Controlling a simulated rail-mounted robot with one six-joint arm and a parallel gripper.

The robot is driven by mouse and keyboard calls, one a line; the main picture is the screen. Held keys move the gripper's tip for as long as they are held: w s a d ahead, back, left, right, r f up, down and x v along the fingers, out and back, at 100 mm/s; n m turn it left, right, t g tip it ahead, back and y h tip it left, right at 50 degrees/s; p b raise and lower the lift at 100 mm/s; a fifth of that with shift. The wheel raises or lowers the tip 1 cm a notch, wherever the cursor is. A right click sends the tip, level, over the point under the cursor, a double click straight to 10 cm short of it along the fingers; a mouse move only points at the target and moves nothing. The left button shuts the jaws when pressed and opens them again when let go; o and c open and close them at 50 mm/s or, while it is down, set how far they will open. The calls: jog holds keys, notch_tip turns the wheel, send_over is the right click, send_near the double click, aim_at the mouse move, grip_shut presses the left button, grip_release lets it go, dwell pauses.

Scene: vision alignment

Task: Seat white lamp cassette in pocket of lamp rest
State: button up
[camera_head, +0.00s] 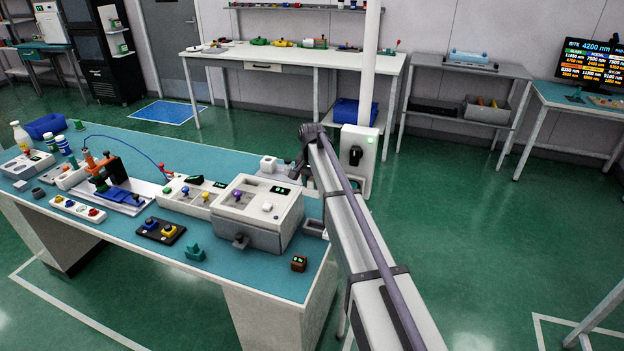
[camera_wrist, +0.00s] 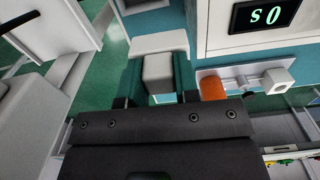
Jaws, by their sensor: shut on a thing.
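In the wrist view, my gripper (camera_wrist: 159,88) has its two green fingers closed on the sides of a white-grey block (camera_wrist: 158,68), which looks like the white lamp cassette. A wider white piece (camera_wrist: 158,42) shows just beyond the block; I cannot tell whether they are joined. In the head view, my gripper is largely hidden by my arm at the table's back right. A small white block (camera_head: 267,163) shows just left of it; I cannot tell if it is the held one. I cannot clearly make out the lamp rest or its pocket.
A white box instrument (camera_head: 257,207) with a display stands in front of my arm's end. In the wrist view, an orange part (camera_wrist: 212,88) and a white cube (camera_wrist: 278,80) lie close to the right finger. The teal table (camera_head: 225,262) has free room at its front right.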

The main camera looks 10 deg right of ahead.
jog(key=s+d+f+b, duration=0.1)
jog(key=s+f+b, duration=0.2)
jog(key=f, duration=0.2)
jog(key=shift+s+f, duration=0.25)
jog(key=shift+f, duration=0.1)
notch_tip(320, 180, down, 4)
jog(key=b, duration=0.4)
jog(key=shift+b, duration=0.3)
dwell(0.3)
jog(key=shift+f+b, duration=0.8)
jog(key=shift+f, duration=0.1)
jog(key=shift+f+b, duration=0.6)
jog(key=shift+b, duration=0.05)
jog(key=shift+f+b, duration=0.3)
dwell(0.4)
jog(key=o, duration=1)
